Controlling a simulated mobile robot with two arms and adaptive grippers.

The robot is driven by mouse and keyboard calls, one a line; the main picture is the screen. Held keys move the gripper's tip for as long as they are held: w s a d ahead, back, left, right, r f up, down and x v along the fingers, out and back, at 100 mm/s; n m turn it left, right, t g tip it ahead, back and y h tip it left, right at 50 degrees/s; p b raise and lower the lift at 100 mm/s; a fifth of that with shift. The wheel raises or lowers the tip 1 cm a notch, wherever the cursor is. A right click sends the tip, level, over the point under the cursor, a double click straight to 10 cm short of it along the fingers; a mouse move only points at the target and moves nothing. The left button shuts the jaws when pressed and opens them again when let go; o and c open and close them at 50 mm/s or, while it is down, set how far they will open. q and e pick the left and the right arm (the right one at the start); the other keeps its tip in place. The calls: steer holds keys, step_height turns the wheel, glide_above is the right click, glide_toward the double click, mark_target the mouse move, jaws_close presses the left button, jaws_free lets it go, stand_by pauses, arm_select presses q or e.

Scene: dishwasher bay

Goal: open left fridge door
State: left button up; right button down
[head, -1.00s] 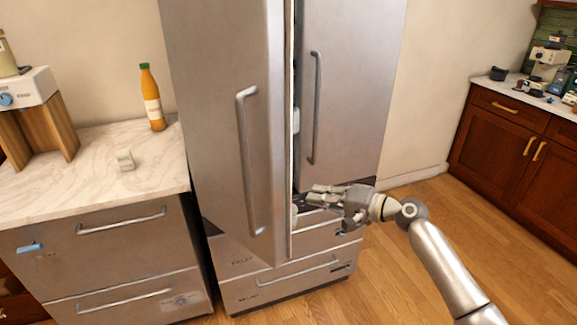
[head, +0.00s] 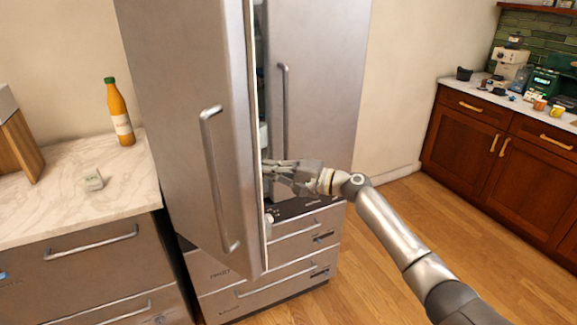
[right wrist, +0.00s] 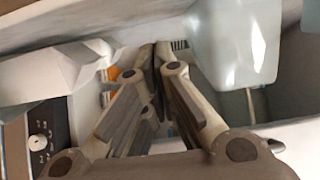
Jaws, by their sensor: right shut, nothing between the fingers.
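The left fridge door (head: 190,120) is steel with a long vertical handle (head: 215,180). It stands partly open, with a gap between its free edge and the right fridge door (head: 320,90). My right gripper (head: 272,170) is at that gap, its fingertips by the inner side of the left door's edge. In the right wrist view the gripper (right wrist: 160,62) has its fingers together with nothing between them. Whether the fingers touch the door cannot be told. My left gripper is not in view.
The right door appears closed, above the lower drawers (head: 285,285). A marble counter (head: 60,210) with an orange bottle (head: 119,112) stands at the left. Wooden cabinets (head: 490,150) stand at the far right. Open wood floor lies in front. A pale translucent container (right wrist: 235,40) shows close to the gripper.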

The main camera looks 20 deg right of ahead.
arm_select(q)
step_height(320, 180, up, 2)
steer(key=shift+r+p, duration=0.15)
steer(key=shift+p, duration=0.6)
arm_select(e)
steer(key=s+a, duration=0.2)
steer(key=shift+s+a+f, duration=0.1)
steer(key=shift+a, duration=0.3)
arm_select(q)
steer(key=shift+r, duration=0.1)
